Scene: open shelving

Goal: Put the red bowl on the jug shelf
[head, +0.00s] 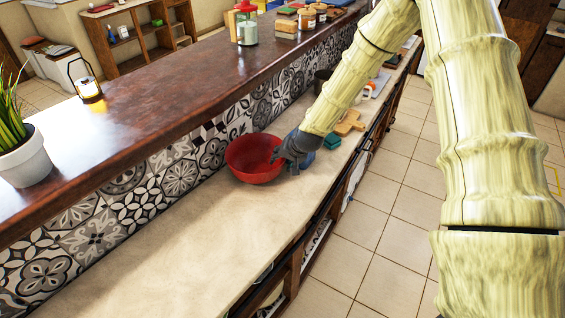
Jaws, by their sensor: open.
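The red bowl (246,166) stands upright on the pale lower counter, close to the patterned tile wall. My gripper (283,163) is at the bowl's right rim, with its dark fingers open. A finger overlaps the rim in the picture; I cannot tell whether it touches. A low open wooden shelf unit (128,49) stands in the background at the upper left and holds a few small items. I cannot make out a jug on it, nor tell which shelf is the jug shelf.
A blue-green item (305,142) and wooden boards (348,123) lie just beyond my gripper. The raised dark ledge (150,105) holds a lantern (88,88), a potted plant (24,158) and jars (247,30). The near counter (190,245) is clear; tiled floor lies right.

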